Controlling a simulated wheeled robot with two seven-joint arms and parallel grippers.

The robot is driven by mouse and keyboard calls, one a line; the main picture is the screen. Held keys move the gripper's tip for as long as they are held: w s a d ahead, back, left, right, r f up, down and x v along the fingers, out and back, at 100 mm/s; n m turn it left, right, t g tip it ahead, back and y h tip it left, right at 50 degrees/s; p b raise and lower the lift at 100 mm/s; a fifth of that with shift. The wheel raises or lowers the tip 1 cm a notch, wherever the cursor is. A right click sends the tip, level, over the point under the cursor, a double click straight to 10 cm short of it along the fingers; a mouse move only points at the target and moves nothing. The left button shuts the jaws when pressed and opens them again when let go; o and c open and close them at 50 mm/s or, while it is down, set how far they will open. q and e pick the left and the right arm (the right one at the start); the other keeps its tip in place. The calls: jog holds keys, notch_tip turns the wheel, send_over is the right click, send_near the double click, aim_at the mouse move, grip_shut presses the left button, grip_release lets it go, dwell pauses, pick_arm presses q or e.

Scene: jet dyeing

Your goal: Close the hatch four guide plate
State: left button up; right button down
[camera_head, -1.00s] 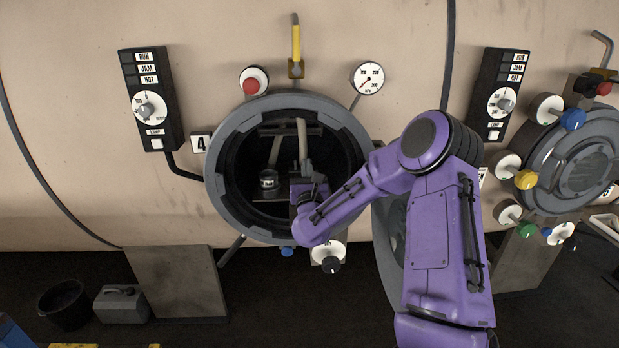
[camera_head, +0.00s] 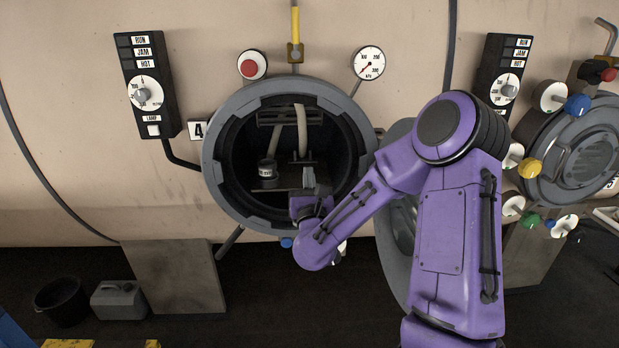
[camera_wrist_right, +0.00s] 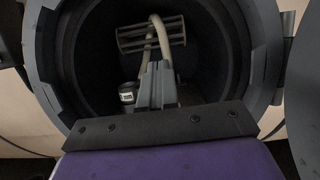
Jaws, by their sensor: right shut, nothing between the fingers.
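Hatch four (camera_head: 213,150) is a round grey ring with a dark opening, beside a "4" label. Inside, a slatted crosspiece (camera_head: 268,118) spans the upper part, with pale hose-like strands hanging past it; it also shows in the wrist view (camera_wrist_right: 130,40). A flat dark plate (camera_head: 262,185) lies lower inside. I cannot tell for certain which part is the guide plate. My right gripper (camera_head: 308,170) is shut and empty at the lower right of the opening. In the wrist view its grey fingers (camera_wrist_right: 157,80) point inward, below the crosspiece. My left gripper is out of view.
A labelled dark cylinder (camera_head: 267,169) sits inside at left. The round hatch door (camera_head: 393,245) hangs open at right, partly behind my arm. A yellow-handled lever (camera_head: 295,20), red button (camera_head: 248,66) and gauge (camera_head: 369,63) are above. Another hatch (camera_head: 590,155) is at far right.

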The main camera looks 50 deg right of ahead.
jog(key=shift+v, duration=1.2)
